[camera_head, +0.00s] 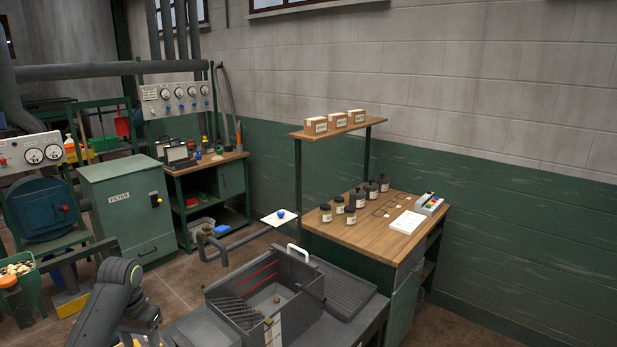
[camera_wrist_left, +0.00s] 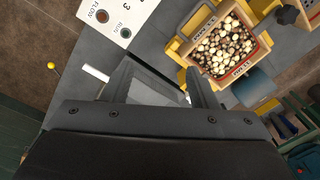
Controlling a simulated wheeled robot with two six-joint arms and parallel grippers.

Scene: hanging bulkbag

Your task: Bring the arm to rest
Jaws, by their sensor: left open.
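My left arm (camera_head: 108,305) rises from the bottom left of the head view, bent, near the floor in front of the green filter cabinet. My left gripper (camera_wrist_left: 163,78) fills the lower part of the left wrist view. Its two dark fingers stand apart with nothing visible held between them, over a grey surface (camera_wrist_left: 150,50). I cannot make out its fingertips clearly in the head view. My right gripper is in neither view.
The wrist view shows a box of pebbles (camera_wrist_left: 228,50) in a yellow holder and a white panel (camera_wrist_left: 115,18) with buttons. In the head view are the filter cabinet (camera_head: 125,205), a grey open box (camera_head: 270,300) and a wooden table (camera_head: 370,232) with jars. Brown floor lies between.

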